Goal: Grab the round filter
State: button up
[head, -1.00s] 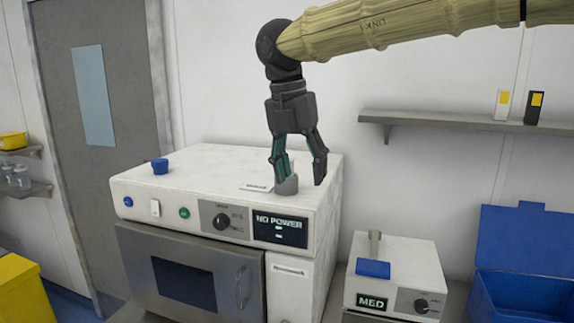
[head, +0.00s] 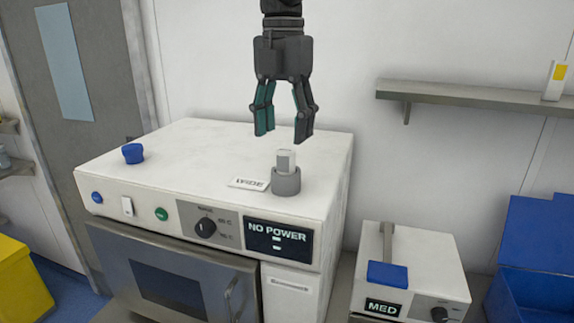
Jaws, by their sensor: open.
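My gripper (head: 283,136) is open, pointing down above the right part of the white machine's top. Its fingers are empty and apart from the things below. Just below it, a short grey round holder (head: 286,183) stands on the machine with a small whitish block (head: 286,160) upright in it. A small blue round piece (head: 132,153) sits at the left of the machine's top. I cannot tell for sure which piece is the round filter.
The white machine (head: 215,150) has a "WIDE" label (head: 249,184) beside the holder and a display (head: 277,242) reading "NO POWER". A smaller "MED" unit (head: 435,262) and a blue bin (head: 540,290) stand right. A wall shelf (head: 460,97) is at upper right.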

aim_at(286, 150)
jog(key=shift+w+f, duration=0.5)
jog(key=shift+f, duration=0.05)
jog(key=shift+s+d+f+p, duration=0.2)
jog(key=shift+s+f+p, duration=0.4)
jog(key=shift+p, duration=0.35)
jog(key=f, duration=0.1)
jog(key=w+f+p, duration=0.1)
jog(key=f, duration=0.1)
jog(key=shift+f, duration=0.2)
jog(key=shift+s, duration=0.35)
jog(key=shift+w, duration=0.15)
jog(key=c, duration=0.9)
jog(key=shift+c, duration=1.1)
